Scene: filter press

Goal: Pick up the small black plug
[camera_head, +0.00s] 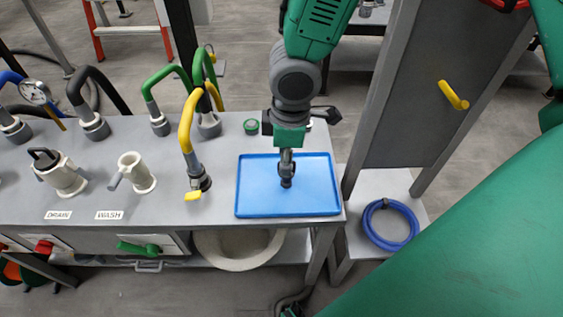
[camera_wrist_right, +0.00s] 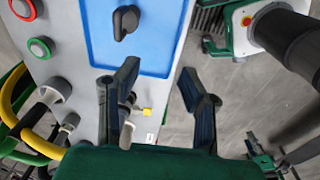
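The small black plug (camera_wrist_right: 125,22) lies on the blue tray (camera_head: 255,195) and shows near the top of the right wrist view. My right gripper (camera_wrist_right: 158,68) is open and empty there, its two dark fingers apart, with the plug beyond and left of the fingertips. In the head view the right gripper (camera_head: 288,168) hangs over the tray. A dark shape sits at its lower end; I cannot tell plug from fingertip there. My left gripper is not in view.
Left of the tray, the grey worktop (camera_head: 225,150) carries a yellow-handled hose fitting (camera_head: 189,140), a green round part (camera_head: 250,127) and beige fittings (camera_head: 135,172). A grey post and panel (camera_head: 420,85) stand to the right. A blue hose coil (camera_head: 390,224) lies lower right.

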